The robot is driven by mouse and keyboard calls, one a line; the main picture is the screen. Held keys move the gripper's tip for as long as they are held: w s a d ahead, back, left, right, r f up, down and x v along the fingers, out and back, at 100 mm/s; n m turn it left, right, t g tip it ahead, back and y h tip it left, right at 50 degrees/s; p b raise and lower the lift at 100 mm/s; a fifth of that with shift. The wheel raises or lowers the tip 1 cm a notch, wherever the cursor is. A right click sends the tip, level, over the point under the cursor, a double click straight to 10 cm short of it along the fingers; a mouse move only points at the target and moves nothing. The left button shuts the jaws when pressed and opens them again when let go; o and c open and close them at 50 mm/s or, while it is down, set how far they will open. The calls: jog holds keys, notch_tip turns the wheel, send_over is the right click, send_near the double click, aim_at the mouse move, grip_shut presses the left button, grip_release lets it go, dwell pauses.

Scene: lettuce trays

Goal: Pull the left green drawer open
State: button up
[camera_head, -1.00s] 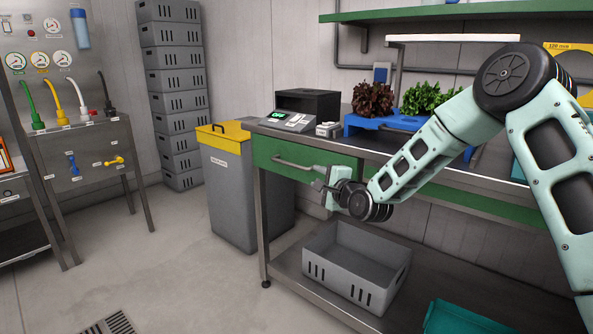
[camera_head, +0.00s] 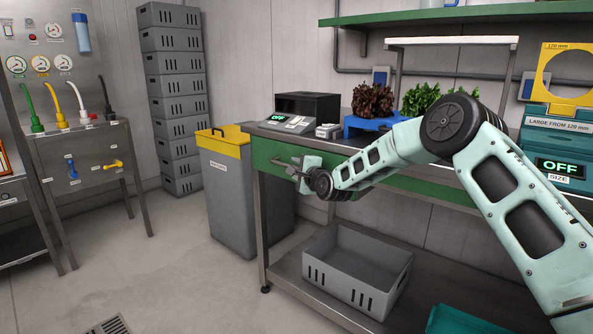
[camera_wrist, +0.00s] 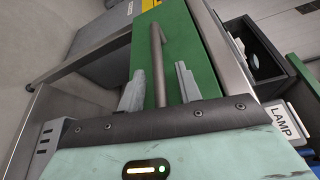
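The left green drawer (camera_head: 262,154) is under the bench top, its front looking flush with the frame. Its grey bar handle (camera_head: 280,163) is partly hidden by my gripper (camera_head: 296,172), which is at the handle's right part. In the wrist view the green drawer front (camera_wrist: 190,35) fills the upper middle, and the bar handle (camera_wrist: 157,55) runs down between my two fingers. My gripper (camera_wrist: 160,84) is open there, with a visible gap on both sides of the bar. Whether a finger touches the drawer front cannot be told.
A grey bin with a yellow lid (camera_head: 225,139) stands left of the bench. An empty grey crate (camera_head: 322,278) sits on the lower shelf. A scale (camera_head: 288,123), a dark box and lettuces on a blue stand (camera_head: 358,124) are on the bench top. Floor in front is clear.

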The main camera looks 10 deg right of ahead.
grip_shut()
jog(key=s+a, duration=1)
jog(key=a, duration=0.4)
jog(key=s+a+b, duration=0.1)
jog(key=s+a, duration=1)
jog(key=a, duration=0.4)
jog(key=shift+s+a, duration=0.15)
jog(key=shift+s, duration=0.05)
jog(key=shift+f, duration=0.1)
grip_release()
jog(key=p+v, duration=0.2)
jog(key=v, duration=1.5)
jog(key=shift+s, duration=0.2)
